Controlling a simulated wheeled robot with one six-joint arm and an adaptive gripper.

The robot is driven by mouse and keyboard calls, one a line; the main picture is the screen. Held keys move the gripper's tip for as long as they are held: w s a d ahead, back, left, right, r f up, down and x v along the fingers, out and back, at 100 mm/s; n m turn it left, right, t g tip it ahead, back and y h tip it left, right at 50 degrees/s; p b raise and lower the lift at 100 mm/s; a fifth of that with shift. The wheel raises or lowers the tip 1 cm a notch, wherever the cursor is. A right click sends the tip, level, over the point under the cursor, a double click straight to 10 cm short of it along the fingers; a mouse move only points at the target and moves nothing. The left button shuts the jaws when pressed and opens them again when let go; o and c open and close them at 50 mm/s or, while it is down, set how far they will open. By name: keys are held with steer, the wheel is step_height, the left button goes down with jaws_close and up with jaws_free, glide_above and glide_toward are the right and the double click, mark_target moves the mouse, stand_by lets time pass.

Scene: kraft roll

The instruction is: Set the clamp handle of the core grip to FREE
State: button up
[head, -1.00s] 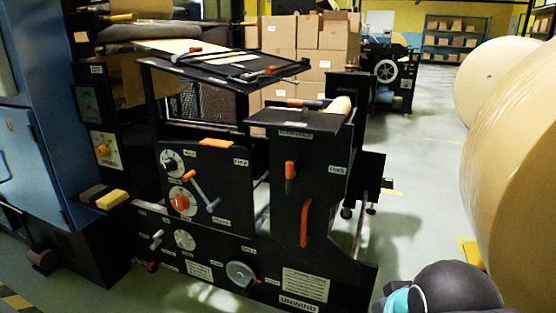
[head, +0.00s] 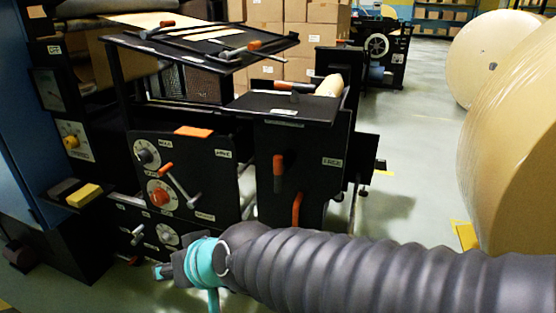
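The black unwind machine (head: 228,185) fills the middle of the head view. On its right black panel is an upright orange-topped handle (head: 278,172), with a curved orange handle (head: 297,207) below it, partly hidden by my arm. On the shelf above, another orange handle (head: 293,86) lies across in front of a tan roll end (head: 329,85). I cannot tell which one is the core grip's clamp handle; the labels are too small to read. My gripper (head: 165,271) is at the lower left end of my arm, in front of the lower panel. Its fingers are small and dark.
The left panel has dials (head: 147,153) and a crank lever (head: 180,187). A tilted top deck (head: 200,45) carries more orange handles. Big kraft rolls (head: 512,150) stand at the right. Cartons (head: 265,68) stand behind. Grey floor (head: 410,170) is free between machine and rolls.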

mark_target(276, 163)
steer(key=w+a+r+m+t, duration=0.4)
steer(key=w+a+r+t, duration=0.2)
steer(key=a+r+t, duration=0.15)
steer(key=d+r+m+t+h, duration=0.3)
steer(key=d+m+h, duration=0.5)
steer(key=d+h, duration=1.05)
steer(key=shift+g+y, duration=0.35)
steer(key=shift+y, duration=0.2)
steer(key=x, duration=0.8)
steer(key=r+x, duration=0.1)
steer(key=x, duration=0.3)
steer(key=shift+w+d, duration=0.2)
steer(key=shift+d, duration=0.1)
jaws_close()
